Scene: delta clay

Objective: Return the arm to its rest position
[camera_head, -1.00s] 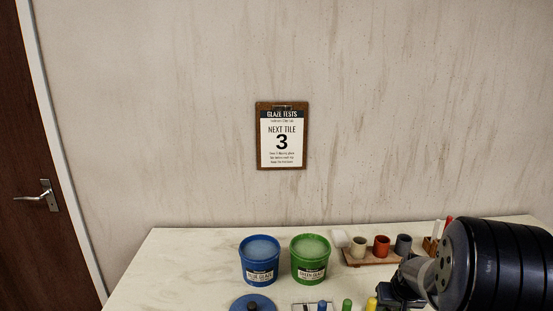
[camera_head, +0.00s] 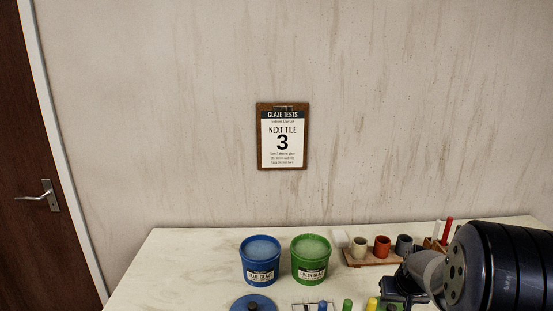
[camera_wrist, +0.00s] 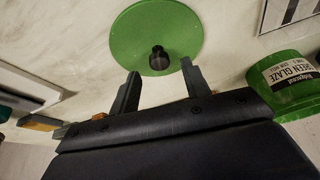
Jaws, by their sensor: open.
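My arm (camera_head: 500,268) reaches in from the lower right in the head view, over the right part of the table. A green round lid (camera_wrist: 150,22) with a black knob lies just beyond the fingertips in that view. Whether the fingers are clear of it in height I cannot tell. In the head view the fingertips are cut off or hidden at the bottom edge.
A blue glaze bucket (camera_head: 260,262) and a green glaze bucket (camera_head: 310,260) stand on the pale table (camera_head: 170,262). A blue lid (camera_head: 253,303) lies in front. Several small cups stand on a wooden board (camera_head: 362,259) near my arm. A clipboard (camera_head: 283,137) hangs on the wall.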

